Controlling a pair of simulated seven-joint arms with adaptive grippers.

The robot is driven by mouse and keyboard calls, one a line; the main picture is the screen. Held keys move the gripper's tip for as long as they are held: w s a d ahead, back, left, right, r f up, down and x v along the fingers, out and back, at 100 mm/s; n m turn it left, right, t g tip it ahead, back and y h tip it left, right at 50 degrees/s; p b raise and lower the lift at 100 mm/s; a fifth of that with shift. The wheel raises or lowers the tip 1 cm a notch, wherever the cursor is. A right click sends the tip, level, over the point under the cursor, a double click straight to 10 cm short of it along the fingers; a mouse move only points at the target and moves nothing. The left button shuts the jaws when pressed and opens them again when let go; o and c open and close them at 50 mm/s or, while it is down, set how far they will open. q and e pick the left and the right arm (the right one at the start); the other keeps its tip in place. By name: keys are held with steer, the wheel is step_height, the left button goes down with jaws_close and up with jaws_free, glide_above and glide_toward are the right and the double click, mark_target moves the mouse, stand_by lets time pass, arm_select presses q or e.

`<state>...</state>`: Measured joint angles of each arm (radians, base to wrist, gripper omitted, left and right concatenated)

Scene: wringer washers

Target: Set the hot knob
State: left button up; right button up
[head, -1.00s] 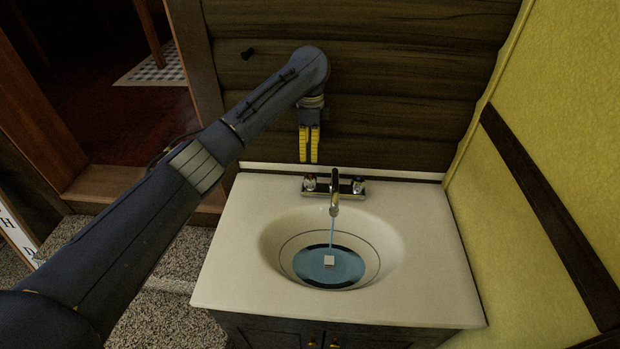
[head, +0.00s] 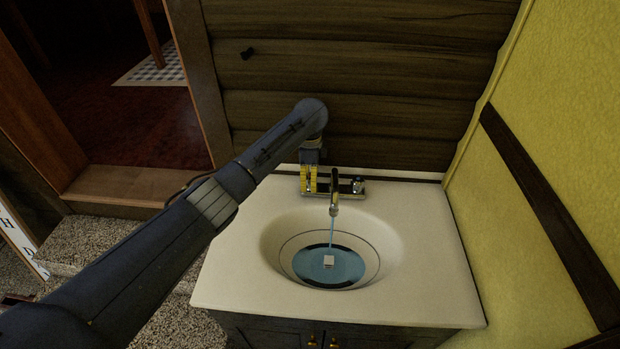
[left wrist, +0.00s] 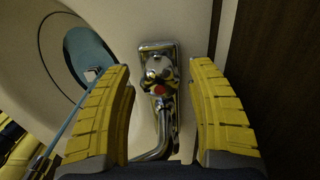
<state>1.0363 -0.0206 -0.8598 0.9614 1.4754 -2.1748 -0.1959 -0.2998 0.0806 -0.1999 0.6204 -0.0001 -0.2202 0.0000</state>
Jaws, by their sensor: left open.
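The hot knob (left wrist: 158,72) is a chrome knob with a red mark, at one end of the chrome faucet base. In the left wrist view it sits between the two yellow fingers of my left gripper (left wrist: 163,105), with a gap on both sides. In the head view the left gripper (head: 309,182) points down over the left end of the faucet and hides that knob. The gripper is open and empty. The spout (head: 334,202) pours a thin blue stream of water into the basin. The other knob (head: 357,184) is at the right end. My right gripper is not in view.
The sink (head: 420,290) has a cream countertop with a round basin holding water and a small white block (head: 328,261). A dark plank wall (head: 400,110) stands close behind the faucet, and a yellow wall (head: 560,130) stands at the right.

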arm_select(q)
steer(key=shift+c, duration=0.3)
steer(key=c, duration=1.2)
steer(key=shift+o, duration=0.2)
steer(key=shift+n, duration=0.3)
steer(key=n, duration=0.3)
steer(key=shift+n, duration=0.3)
steer(key=n, duration=0.3)
steer(key=shift+n, duration=0.3)
steer(key=n, duration=0.6)
steer(key=shift+n, duration=0.6)
